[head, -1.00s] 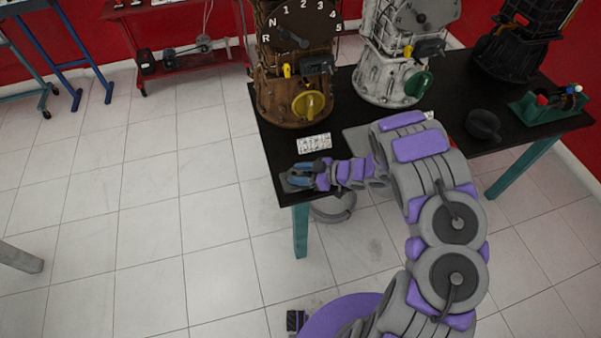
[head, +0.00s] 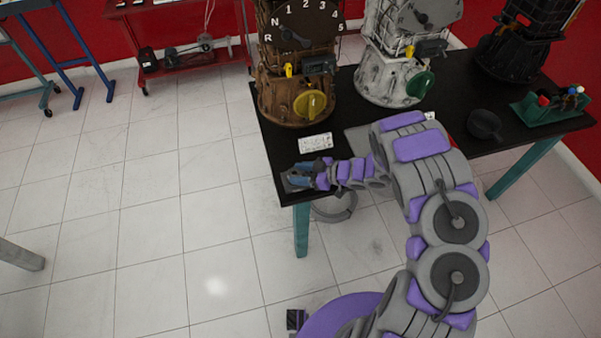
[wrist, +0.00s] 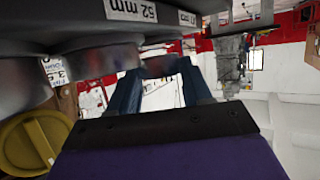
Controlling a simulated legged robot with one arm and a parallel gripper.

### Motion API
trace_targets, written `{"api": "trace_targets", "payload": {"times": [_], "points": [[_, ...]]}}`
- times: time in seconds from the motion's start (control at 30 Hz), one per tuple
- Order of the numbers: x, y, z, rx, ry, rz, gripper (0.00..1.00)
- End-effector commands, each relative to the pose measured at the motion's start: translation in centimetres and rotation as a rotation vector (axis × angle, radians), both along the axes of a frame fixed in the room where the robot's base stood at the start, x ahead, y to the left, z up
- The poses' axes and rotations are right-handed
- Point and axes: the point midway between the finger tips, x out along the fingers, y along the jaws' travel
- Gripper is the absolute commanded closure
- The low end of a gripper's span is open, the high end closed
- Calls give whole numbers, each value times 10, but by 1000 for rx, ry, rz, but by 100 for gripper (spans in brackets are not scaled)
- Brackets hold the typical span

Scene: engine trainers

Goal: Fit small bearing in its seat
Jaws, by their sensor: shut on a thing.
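My gripper (head: 300,171) is over the near left corner of the dark table in the head view. In the wrist view, which looks upside down, its two blue fingers (wrist: 160,88) are shut on a silvery ring, the small bearing (wrist: 160,66). Other silvery rings (wrist: 92,62) stand beside it at left. A dark grey holder (wrist: 60,18) bears them and carries a "52 mm" label; a second label is hard to read. The holder's edge (head: 287,184) shows under my gripper in the head view. Whether the bearing is seated cannot be told; the seat is hidden.
A brown gearbox (head: 296,75) with a yellow knob and a white gearbox (head: 388,75) stand behind on the table (head: 345,128). A white card (head: 315,142) lies close behind my gripper. A dark round part (head: 484,124) and green tool rack (head: 545,110) are at right.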

Motion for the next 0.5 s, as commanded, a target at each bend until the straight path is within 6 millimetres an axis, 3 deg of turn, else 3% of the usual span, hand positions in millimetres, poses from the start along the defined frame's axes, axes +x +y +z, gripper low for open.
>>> {"api": "trace_targets", "payload": {"times": [0.5], "points": [[0, 0, -7, 1, 0, 0, 87]]}}
